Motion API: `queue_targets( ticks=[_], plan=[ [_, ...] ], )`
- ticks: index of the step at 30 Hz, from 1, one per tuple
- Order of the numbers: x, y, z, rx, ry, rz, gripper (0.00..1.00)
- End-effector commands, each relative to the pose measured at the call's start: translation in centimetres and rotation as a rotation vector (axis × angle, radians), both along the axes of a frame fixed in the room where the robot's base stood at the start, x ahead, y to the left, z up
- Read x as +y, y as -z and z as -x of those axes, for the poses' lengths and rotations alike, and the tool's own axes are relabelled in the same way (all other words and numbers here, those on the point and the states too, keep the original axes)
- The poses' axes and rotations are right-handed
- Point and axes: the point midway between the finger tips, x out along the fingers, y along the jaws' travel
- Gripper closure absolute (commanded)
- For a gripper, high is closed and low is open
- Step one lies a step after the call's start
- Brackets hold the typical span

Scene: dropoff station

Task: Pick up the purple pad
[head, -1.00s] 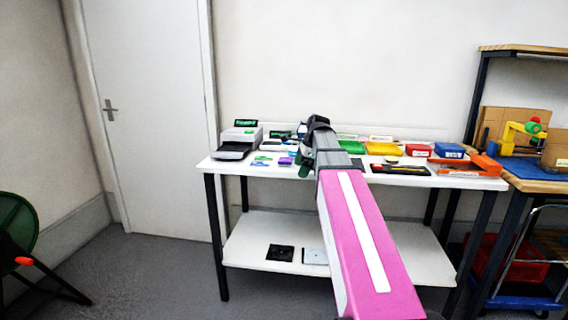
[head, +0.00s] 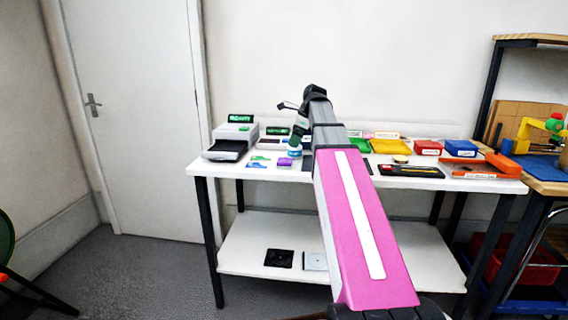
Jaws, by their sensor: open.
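A small purple pad (head: 285,162) lies on the white table (head: 215,168), left of my arm and near the front edge, beside green and blue cards. My gripper (head: 290,107) is above the table behind the pad, at the end of my pink and grey arm. Its fingers look spread and empty, pointing left. It is apart from the pad. A teal and white part or item (head: 295,148) hangs or stands just beside the pad, below the arm's end; I cannot tell which.
A label printer (head: 232,138) stands at the table's left end. Yellow (head: 389,146), red (head: 428,147) and blue (head: 460,148) boxes and an orange tray (head: 478,168) are on the right. A workbench with a shelf adjoins at right.

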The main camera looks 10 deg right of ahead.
Motion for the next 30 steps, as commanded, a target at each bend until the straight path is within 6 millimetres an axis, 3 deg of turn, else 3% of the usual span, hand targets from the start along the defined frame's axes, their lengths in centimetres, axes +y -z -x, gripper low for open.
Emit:
queue_targets(
  ticks=[6, 14, 24, 30],
  plan=[
    [1.2, 3.0, -0.3, 0.002, -0.002, 0.0, 0.06],
    [1.9, 4.7, -0.4, 0.001, -0.001, 0.001, 0.06],
    [3.6, 8.5, -0.7, 0.0, -0.001, 0.001, 0.06],
    [3.7, 8.8, -0.8, -0.001, -0.001, 0.001, 0.06]
  ],
)
